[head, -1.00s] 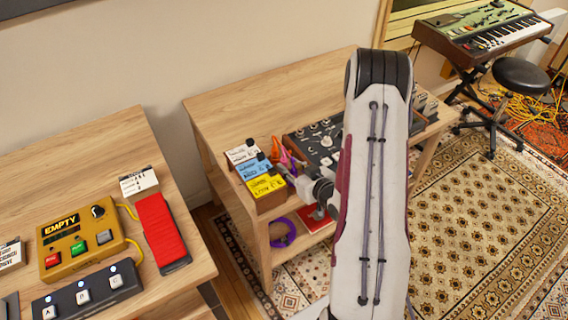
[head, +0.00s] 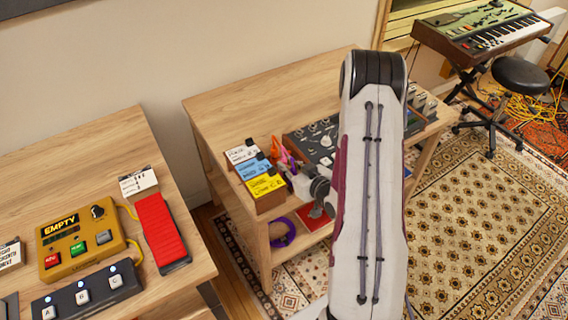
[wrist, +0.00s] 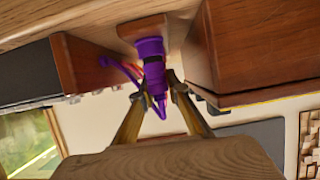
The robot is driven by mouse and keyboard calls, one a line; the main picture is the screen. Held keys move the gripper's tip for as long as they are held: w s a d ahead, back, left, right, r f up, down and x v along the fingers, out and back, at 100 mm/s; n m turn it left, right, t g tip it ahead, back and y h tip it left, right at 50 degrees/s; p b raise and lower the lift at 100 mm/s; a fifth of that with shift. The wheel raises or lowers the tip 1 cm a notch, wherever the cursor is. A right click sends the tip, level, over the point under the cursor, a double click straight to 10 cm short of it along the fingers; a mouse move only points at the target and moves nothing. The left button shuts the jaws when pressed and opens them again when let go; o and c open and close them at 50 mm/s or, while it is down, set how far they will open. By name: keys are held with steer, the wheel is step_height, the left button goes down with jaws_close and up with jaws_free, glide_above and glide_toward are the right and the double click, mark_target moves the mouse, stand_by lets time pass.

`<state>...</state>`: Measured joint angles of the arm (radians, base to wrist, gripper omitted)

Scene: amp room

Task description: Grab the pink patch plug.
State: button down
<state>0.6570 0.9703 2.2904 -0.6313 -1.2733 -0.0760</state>
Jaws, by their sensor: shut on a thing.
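In the wrist view, a purple plug (wrist: 150,50) with a dark band stands between the two fingertips of my gripper (wrist: 159,92). The fingers are shut on it, and its narrow end points toward my palm. In the head view, my gripper (head: 289,174) is at the front edge of the middle desk, beside orange and purple-pink leads (head: 287,154). My arm hides part of that area.
White, blue and yellow cards (head: 265,184) stand just left of my gripper. A dark mixer-like unit (head: 318,140) lies behind it. Red-brown wooden blocks (wrist: 262,45) flank the plug closely in the wrist view. A purple coil (head: 282,232) rests on the lower shelf.

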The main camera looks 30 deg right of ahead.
steer(key=shift+r, duration=0.25)
step_height(320, 180, up, 10)
steer(key=shift+f, duration=0.2)
stand_by(0.8)
